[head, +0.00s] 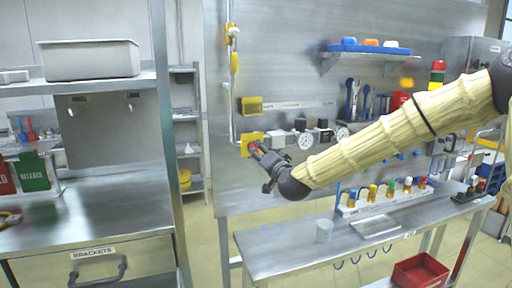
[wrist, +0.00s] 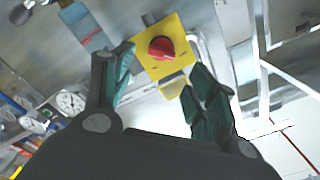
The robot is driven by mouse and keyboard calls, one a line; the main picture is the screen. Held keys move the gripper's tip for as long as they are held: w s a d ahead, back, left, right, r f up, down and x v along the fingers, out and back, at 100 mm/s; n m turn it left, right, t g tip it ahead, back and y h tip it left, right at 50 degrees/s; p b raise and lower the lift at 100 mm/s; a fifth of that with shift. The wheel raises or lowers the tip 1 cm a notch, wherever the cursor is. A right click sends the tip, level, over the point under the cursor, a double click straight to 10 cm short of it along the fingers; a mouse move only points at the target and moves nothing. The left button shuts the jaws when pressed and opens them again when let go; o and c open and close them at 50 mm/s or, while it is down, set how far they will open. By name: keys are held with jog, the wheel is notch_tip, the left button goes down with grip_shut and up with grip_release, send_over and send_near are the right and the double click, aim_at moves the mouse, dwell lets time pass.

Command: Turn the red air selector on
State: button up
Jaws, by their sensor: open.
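The red air selector (wrist: 161,48) is a round red knob with a raised grip on a yellow plate (wrist: 178,30). In the wrist view it lies just beyond my gripper (wrist: 162,70), between the two fingertips but ahead of them. My gripper is open and empty, with its dark green fingers spread. In the head view my gripper (head: 262,168) reaches left to the wall panel, close to the yellow plate (head: 245,144). The red knob (head: 254,147) is partly hidden there by my gripper. I cannot tell whether a finger touches it.
Pressure gauges (head: 306,140) and valve blocks sit on the panel right of the selector. A yellow box (head: 251,105) is above it. A metal bench (head: 290,240) with a bottle rack (head: 385,199) stands below. A steel post (head: 170,120) stands left of the panel.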

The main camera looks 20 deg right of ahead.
aim_at(256, 148)
jog(key=shift+w+a+p, duration=0.15)
jog(key=shift+w+p, duration=0.95)
jog(key=shift+w, duration=2.25)
jog(key=c, duration=1)
jog(key=shift+a, duration=0.1)
jog(key=shift+c, duration=0.2)
jog(key=shift+f, duration=0.1)
